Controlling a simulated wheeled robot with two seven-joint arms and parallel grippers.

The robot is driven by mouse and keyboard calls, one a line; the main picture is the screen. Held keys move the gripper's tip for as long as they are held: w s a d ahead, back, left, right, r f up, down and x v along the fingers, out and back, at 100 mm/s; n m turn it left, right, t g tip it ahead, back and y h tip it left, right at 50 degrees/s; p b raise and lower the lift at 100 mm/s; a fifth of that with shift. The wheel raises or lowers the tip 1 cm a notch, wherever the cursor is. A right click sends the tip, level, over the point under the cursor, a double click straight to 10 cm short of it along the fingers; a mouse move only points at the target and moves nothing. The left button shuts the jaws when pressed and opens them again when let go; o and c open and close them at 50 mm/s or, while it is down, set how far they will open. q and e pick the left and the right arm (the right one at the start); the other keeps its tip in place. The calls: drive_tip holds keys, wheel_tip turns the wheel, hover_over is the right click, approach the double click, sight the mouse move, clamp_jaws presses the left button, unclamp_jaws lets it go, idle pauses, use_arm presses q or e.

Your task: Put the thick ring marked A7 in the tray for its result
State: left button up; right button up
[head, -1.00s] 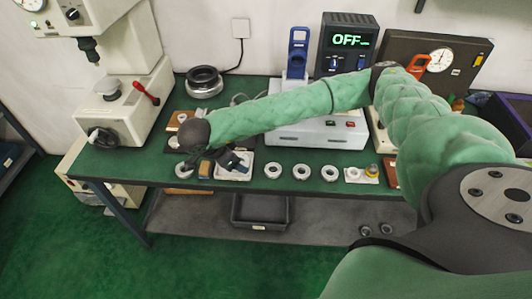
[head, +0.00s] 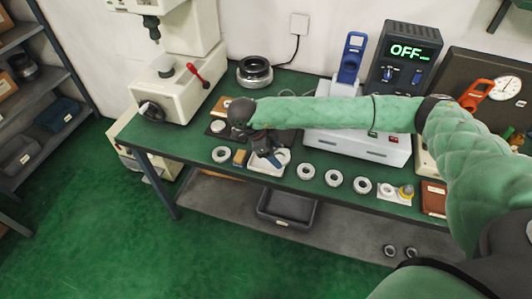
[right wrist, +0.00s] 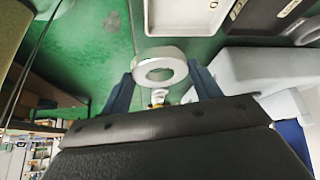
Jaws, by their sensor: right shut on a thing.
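My right gripper (right wrist: 162,85) is shut on a pale thick ring (right wrist: 150,73), held between its two blue fingers in the right wrist view. No mark on this ring is legible. In the head view my right gripper (head: 266,152) hangs over a white tray (head: 282,170) near the table's front edge and hides part of it; the held ring cannot be made out there. A white tray (right wrist: 182,15) lies beyond the held ring in the right wrist view. My left gripper is not in view.
A ring (head: 221,155) and a small wooden block (head: 240,158) sit left of the tray. Several rings (head: 333,178) stand in a row to its right.

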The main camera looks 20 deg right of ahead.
drive_tip(key=p, duration=0.2)
hover_over(265, 160)
wheel_tip(265, 160, down, 4)
drive_tip(key=shift+s+r, duration=0.1)
drive_tip(key=shift+f, duration=0.4)
wheel_tip(265, 160, down, 3)
drive_tip(key=shift+r+p, duration=0.1)
drive_tip(key=shift+p, duration=1.1)
drive_tip(key=shift+f, duration=0.35)
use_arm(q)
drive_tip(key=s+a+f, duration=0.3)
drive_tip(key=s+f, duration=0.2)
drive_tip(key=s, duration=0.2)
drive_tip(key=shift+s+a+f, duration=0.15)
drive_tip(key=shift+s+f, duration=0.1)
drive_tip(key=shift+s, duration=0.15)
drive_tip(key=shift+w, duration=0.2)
use_arm(e)
drive_tip(key=shift+f, duration=0.1)
drive_tip(key=o, duration=0.9)
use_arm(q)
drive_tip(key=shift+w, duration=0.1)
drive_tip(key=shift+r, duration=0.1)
